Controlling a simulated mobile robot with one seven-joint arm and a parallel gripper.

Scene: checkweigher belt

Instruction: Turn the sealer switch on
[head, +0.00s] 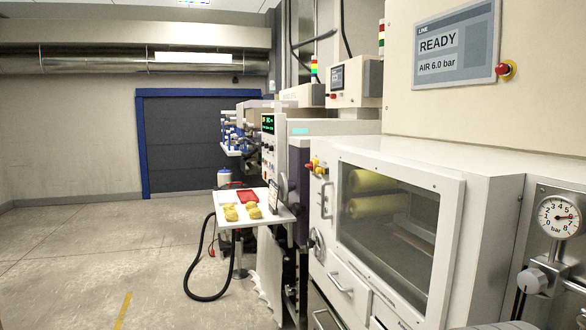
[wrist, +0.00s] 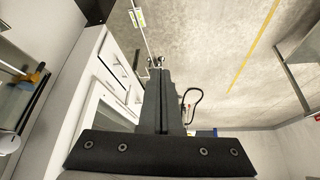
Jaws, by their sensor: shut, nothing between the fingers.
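I cannot pick out a sealer switch for certain in either view. The head view shows a white machine (head: 490,200) with a large window on the right. Small red and yellow controls (head: 318,167) sit at its far upper corner. Beyond it stands a control panel (head: 268,124) with a green-lit display and several small buttons, too small to read. My gripper (wrist: 158,72) shows in the wrist view with its dark fingers together and empty. It is in free space over the floor, beside white machine fronts with handles, and touches nothing that I can see.
A pressure gauge (head: 559,217) and a grey knob (head: 532,281) are at the right. A READY screen (head: 441,46) hangs above, beside a red emergency button (head: 506,70). A white shelf (head: 278,217) with yellow packs and a looping black hose (head: 187,272) juts out. The floor at left is clear.

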